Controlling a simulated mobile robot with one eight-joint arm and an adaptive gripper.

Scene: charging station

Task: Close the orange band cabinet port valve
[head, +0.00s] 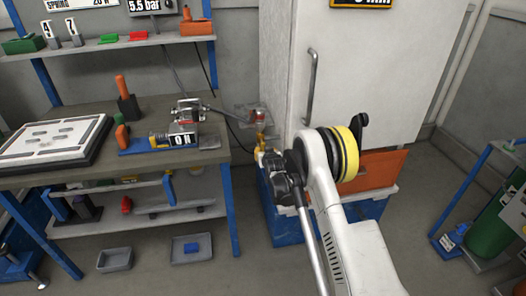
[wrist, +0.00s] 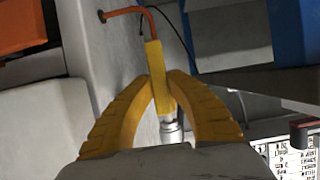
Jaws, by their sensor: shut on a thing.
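The valve on the side of the white cabinet (head: 388,75) has a yellow handle (wrist: 153,58), seen in the wrist view. In the head view my gripper (head: 264,153) is at the cabinet's left side, low down, partly hidden by my wrist. The valve itself is small and unclear there.
A workbench (head: 215,155) with a clamp device (head: 184,122) stands left of the cabinet. An orange panel (head: 385,168) and a blue base (head: 283,218) are under the cabinet. A green cylinder (head: 490,225) stands on a rack at right. A dark cable (wrist: 174,28) hangs near the valve.

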